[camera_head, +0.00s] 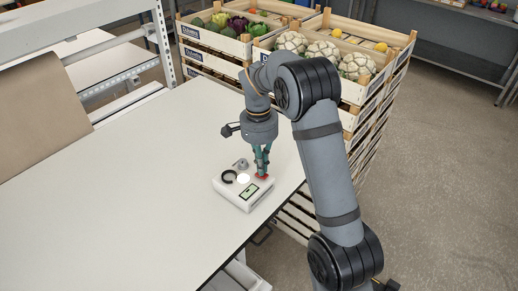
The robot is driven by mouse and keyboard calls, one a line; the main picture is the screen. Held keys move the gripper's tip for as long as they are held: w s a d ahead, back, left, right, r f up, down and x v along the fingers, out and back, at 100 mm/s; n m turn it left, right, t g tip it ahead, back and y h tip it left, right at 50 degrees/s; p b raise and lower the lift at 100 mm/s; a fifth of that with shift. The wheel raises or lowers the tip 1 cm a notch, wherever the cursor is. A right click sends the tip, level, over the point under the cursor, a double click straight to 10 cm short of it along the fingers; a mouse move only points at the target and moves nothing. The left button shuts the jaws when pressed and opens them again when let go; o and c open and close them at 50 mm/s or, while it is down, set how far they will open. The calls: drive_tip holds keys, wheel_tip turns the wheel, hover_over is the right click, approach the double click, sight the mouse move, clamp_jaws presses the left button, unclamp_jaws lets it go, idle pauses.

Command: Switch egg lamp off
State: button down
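The egg lamp (229,192) is a small white box on the table near its right edge. Its top has a bright white round spot that looks lit, a dark ring, a green display and a red part (264,177) at the right corner. A small grey piece stands at its back edge. My gripper (262,172) points down with its teal fingers at the red part. The fingers are close together and hide some of it. I cannot tell whether they touch it or are fully shut.
The white table (130,200) is mostly clear to the left. Stacked wooden crates (345,85) of vegetables stand behind and right of the table, close to my arm. Open floor lies right.

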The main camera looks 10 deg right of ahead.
sight(255, 174)
wheel_tip(255, 174, up, 13)
drive_tip(key=w+a+p, duration=0.1)
drive_tip(key=p, duration=0.1)
drive_tip(key=shift+w+a+r+p, duration=0.15)
drive_tip(key=shift+w+a+p, duration=0.15)
